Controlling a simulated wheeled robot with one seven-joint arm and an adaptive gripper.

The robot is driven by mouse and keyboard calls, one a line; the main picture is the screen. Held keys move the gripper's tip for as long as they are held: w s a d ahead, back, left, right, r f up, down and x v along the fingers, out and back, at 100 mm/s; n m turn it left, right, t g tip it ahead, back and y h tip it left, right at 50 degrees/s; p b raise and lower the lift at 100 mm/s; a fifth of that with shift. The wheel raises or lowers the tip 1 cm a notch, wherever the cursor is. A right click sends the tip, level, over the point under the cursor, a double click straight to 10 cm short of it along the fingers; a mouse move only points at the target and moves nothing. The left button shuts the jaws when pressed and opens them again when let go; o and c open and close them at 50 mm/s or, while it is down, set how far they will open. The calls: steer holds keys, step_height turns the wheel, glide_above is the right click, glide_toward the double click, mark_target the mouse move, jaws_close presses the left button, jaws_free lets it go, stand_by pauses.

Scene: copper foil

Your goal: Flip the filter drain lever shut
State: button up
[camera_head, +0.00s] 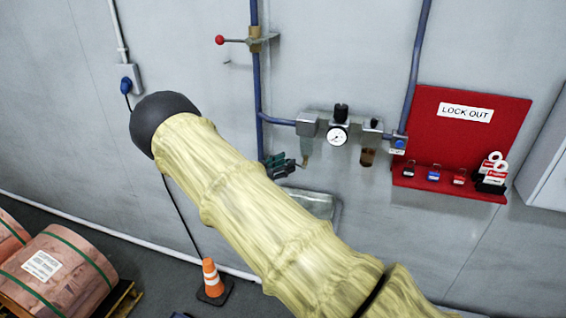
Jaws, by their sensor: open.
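The filter (307,124) is a grey block at the left end of the air unit on the blue pipe, with a narrow bowl below it. A small drain part (305,162) shows at the bottom of the bowl; it is too small to tell the lever's position. My gripper (288,164), dark green and black, is open just left of the drain. I cannot tell whether it touches it. My arm, in a yellowish sleeve, crosses the middle of the view and hides the rest of the gripper's wrist.
A gauge (338,135) and a brown-bowled unit (368,156) stand right of the filter. A red lock-out board (475,110) with padlocks hangs further right. A red-knobbed valve lever (232,40) is above left. A grey tray (318,203), a cone (211,278) and copper rolls (70,275) are lower.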

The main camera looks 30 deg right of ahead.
jaws_close()
stand_by(0.3)
steer(key=f+n+h+b, duration=0.1)
steer(key=n+b, duration=0.1)
steer(key=b, duration=0.3)
steer(key=shift+f, duration=0.35)
steer(key=shift+t+h+b, duration=0.3)
steer(key=shift+r, duration=0.1)
jaws_free()
steer(key=shift+d, duration=0.1)
